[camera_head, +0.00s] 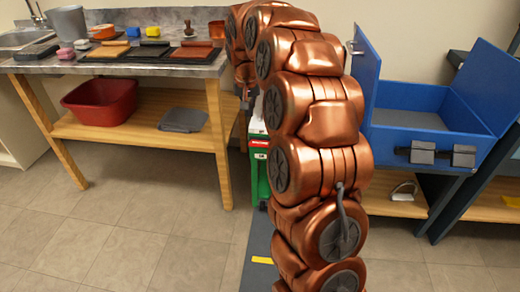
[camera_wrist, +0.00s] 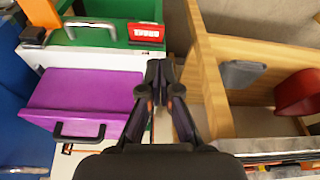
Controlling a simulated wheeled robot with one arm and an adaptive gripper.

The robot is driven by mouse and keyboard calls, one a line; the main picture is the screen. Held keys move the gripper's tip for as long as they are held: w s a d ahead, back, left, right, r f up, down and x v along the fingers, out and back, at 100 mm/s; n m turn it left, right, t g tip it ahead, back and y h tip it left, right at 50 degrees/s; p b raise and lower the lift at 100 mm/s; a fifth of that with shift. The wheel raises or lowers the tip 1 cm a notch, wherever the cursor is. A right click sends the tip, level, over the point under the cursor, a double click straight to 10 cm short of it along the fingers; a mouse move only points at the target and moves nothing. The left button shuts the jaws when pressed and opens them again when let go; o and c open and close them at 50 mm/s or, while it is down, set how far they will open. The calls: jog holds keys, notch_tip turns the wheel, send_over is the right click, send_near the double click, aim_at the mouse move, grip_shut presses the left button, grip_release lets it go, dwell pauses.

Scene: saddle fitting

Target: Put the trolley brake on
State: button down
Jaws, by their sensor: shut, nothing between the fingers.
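The green trolley (camera_head: 256,172) stands between the workbench and the blue box, mostly hidden behind my copper arm. A red label and a white top edge show on it. In the wrist view its green part (camera_wrist: 100,35) has a silver handle and a red label. A purple box with a black handle (camera_wrist: 85,95) lies beside the green part, on a white surface. An orange piece (camera_wrist: 40,12) shows at the top left corner; I cannot tell whether it is the brake. My gripper (camera_wrist: 160,70) is shut and empty, over the gap between the trolley and the wooden bench frame.
A wooden workbench (camera_head: 215,150) carries tools and pads, with a red basin (camera_head: 100,101) and a grey folded item (camera_head: 183,119) on its lower shelf. An open blue box (camera_head: 425,120) stands on the right. The tiled floor at front left is clear.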

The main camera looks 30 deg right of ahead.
jog(key=w+d+f+m+b, duration=0.1)
jog(key=w+d+f+b, duration=0.1)
jog(key=w+d+f, duration=0.2)
jog(key=d+f, duration=0.1)
jog(key=d, duration=0.2)
jog(key=shift+w+m+h+b, duration=0.25)
jog(key=shift+m+h+b, duration=0.05)
jog(key=shift+h+b, duration=0.1)
jog(key=shift+d+f, duration=0.1)
jog(key=shift+f, duration=0.1)
jog(key=b, duration=0.2)
send_over(261, 142)
notch_tip(261, 142, down, 10)
jog(key=shift+s+r, duration=0.1)
jog(key=shift+r, duration=0.15)
jog(key=shift+s+a+f, duration=0.2)
jog(key=shift+a+f, duration=0.05)
jog(key=shift+f, duration=0.35)
jog(key=shift+s+a+f, duration=0.2)
jog(key=shift+f, duration=0.35)
jog(key=shift+s+a+f+b, duration=0.2)
jog(key=shift+f+b, duration=0.2)
jog(key=shift+f, duration=0.1)
